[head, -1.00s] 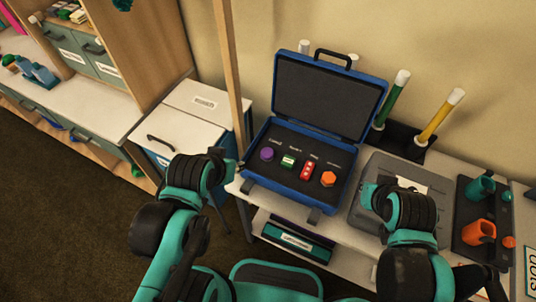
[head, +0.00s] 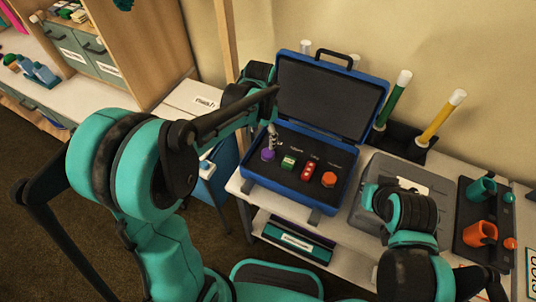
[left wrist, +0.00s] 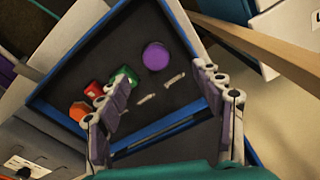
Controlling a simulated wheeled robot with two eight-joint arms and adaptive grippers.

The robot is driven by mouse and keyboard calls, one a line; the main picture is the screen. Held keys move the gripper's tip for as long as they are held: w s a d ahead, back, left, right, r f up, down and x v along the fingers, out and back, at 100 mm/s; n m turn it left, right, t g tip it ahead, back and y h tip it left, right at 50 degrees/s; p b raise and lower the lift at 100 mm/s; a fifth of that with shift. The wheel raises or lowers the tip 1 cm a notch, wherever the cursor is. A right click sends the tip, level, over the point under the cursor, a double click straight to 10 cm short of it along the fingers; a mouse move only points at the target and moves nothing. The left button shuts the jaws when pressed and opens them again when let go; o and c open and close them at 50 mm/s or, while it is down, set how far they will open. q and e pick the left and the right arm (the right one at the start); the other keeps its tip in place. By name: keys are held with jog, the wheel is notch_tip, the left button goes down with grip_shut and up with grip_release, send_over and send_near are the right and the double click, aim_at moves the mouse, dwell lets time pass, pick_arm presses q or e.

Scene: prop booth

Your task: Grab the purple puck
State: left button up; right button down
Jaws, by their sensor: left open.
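The purple puck (head: 267,155) lies at the left end of the dark foam in the open blue case (head: 334,208). My left gripper (head: 272,133) is just above and behind the puck in the head view, pointing down. In the left wrist view, the puck (left wrist: 156,56) shows whole, beyond and roughly between the two spread fingers of the left gripper (left wrist: 157,84). The left gripper is open and empty, and I see no contact with the puck. My right forearm is over the grey case, but its gripper does not show.
A green block (head: 288,162), a red block (head: 307,170) and an orange hexagon (head: 328,179) sit in a row right of the puck. The raised blue lid (head: 330,95) stands behind. A closed grey case (head: 362,215) is to the right.

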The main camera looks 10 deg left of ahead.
aim_at(269, 151)
pick_arm(q)
jog(key=shift+w+d+f+m+g, duration=0.2)
jog(key=shift+w+f, duration=0.1)
jog(key=shift+f, duration=0.25)
jog(key=shift+w+d+f+m+g, duration=0.1)
jog(key=shift+w+f+m, duration=0.15)
jog(key=shift+f, duration=0.25)
jog(key=shift+w+f, duration=0.1)
jog(key=shift+f, duration=0.25)
notch_tip(269, 151, down, 3)
jog(key=shift+d+r+b, duration=0.1)
jog(key=shift+r+b, duration=0.1)
jog(key=shift+b, duration=0.4)
jog(key=f, duration=0.1)
jog(key=f+b, duration=0.1)
jog(key=f, duration=0.1)
jog(key=f+b, duration=0.1)
jog(key=f, duration=0.1)
jog(key=shift+d, duration=0.4)
jog(key=shift+r, duration=0.15)
jog(key=c, duration=1.3)
